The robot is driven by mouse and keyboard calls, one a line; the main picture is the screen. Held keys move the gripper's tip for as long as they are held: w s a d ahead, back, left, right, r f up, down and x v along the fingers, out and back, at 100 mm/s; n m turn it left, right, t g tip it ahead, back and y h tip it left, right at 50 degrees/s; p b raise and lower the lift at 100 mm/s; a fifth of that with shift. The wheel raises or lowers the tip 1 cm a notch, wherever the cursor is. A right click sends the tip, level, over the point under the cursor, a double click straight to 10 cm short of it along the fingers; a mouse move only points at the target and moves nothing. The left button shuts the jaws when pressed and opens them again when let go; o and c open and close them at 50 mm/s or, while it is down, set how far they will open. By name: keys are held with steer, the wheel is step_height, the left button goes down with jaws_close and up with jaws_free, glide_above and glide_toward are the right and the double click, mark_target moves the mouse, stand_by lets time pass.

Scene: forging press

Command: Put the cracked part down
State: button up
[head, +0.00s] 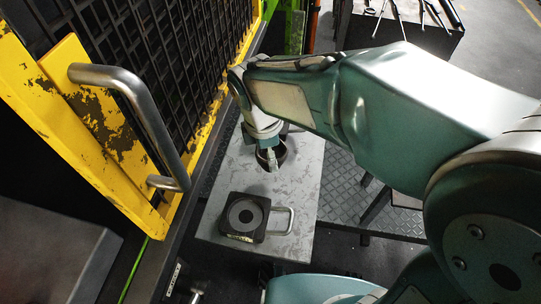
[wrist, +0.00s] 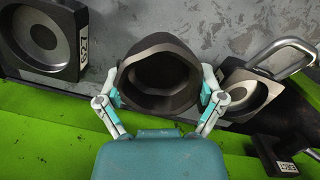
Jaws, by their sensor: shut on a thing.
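My gripper (wrist: 161,94) is shut on a dark, hollow, cup-like part (wrist: 160,72) in the wrist view, one finger on each side of it. The part's round opening faces the camera, and its outer wall looks faceted. No crack can be made out on it. In the head view, my gripper (head: 269,156) holds the dark part (head: 281,150) over the far part of a grey mottled table (head: 296,180). My gripper hides some of it there. I cannot tell whether it touches the table.
A black block with a round recess (head: 245,217) and a metal handle (head: 284,221) sits on the table's near part. Labelled dark blocks (wrist: 42,42) flank the part in the wrist view. A yellow-framed mesh guard (head: 112,145) with a bar handle stands left. Tools lie on a bench (head: 385,38) behind.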

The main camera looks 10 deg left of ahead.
mark_target(265, 157)
steer(key=shift+d+f, duration=0.15)
steer(key=shift+f, duration=0.6)
steer(key=shift+d+f, duration=0.15)
steer(key=shift+f, duration=0.6)
steer(key=o, duration=1)
steer(key=shift+a+f, duration=0.1)
steer(key=shift+a, duration=0.05)
steer(key=shift+o, duration=0.2)
step_height(265, 157, up, 12)
steer(key=a, duration=0.1)
steer(key=s+d+m+t, duration=0.2)
steer(key=s+d+m, duration=0.2)
steer(key=d+m, duration=0.6)
steer(key=s+d+m+t+y, duration=0.1)
steer(key=s+d+m+t, duration=0.2)
steer(key=d+m, duration=0.8)
steer(key=shift+s+d+m, duration=0.25)
steer(key=shift+s+m, duration=0.05)
steer(key=shift+s, duration=0.35)
